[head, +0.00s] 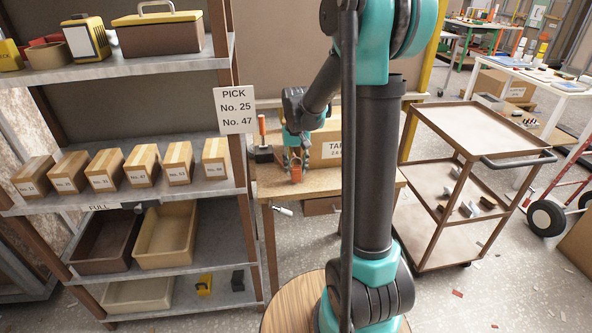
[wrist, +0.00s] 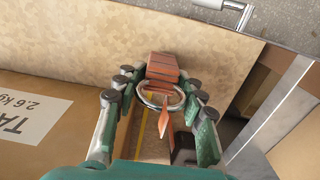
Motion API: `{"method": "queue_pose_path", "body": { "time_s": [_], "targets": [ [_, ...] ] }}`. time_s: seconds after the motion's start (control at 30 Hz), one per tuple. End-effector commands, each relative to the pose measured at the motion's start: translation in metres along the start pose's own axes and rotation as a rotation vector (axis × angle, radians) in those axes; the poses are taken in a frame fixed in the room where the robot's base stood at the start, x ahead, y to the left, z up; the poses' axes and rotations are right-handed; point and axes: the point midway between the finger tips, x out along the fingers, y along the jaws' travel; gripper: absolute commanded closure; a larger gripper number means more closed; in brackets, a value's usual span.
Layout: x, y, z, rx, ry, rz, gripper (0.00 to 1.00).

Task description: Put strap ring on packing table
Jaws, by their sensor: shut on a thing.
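My gripper (head: 296,156) hangs over the packing table (head: 325,182), a small wooden-topped table beside the shelf. In the wrist view my gripper (wrist: 160,84) is shut on the strap ring (wrist: 163,68), a red-brown strap bundle with a metal ring and a pointed orange strap end. The strap ring also shows as a small reddish piece below the fingers in the head view (head: 297,173). The table's bare top (wrist: 110,40) lies beneath it in the wrist view. I cannot tell whether the strap ring touches the top.
A cardboard box (head: 328,150) labelled TA… stands on the table; it is close to my left fingers in the wrist view (wrist: 30,120). An orange-handled tool (head: 263,140) stands at the table's back left. A shelf (head: 130,190) is left, a brown cart (head: 470,135) right.

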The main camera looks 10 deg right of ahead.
Motion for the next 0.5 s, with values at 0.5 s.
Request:
{"method": "queue_pose_path", "body": {
  "time_s": [0.5],
  "targets": [
    [0.0100,0.0000,0.0002,0.000,0.000,0.000,0.57]
  ]
}}
